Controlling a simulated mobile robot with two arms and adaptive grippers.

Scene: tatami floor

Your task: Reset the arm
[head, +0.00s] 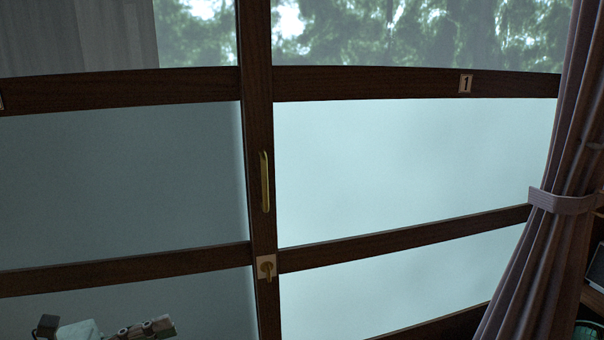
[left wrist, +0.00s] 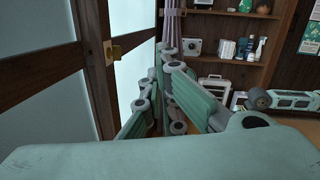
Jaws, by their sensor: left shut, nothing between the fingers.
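My left gripper (head: 150,328) shows at the bottom left of the head view, in front of the frosted glass. Its lower part is cut off by the picture edge. In the left wrist view its green and grey finger linkages (left wrist: 162,90) come together in the middle, shut and with nothing held. The dark wooden sliding door has a long brass handle (head: 264,182) and a brass latch (head: 267,268) below it. The latch (left wrist: 111,52) also shows in the left wrist view, left of and apart from the fingers.
A tied mauve curtain (head: 541,200) hangs at the right of the window. In the left wrist view, wooden shelves (left wrist: 222,67) hold a white box, bottles and other small items. A green and grey arm link (left wrist: 290,101) of mine lies at the right.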

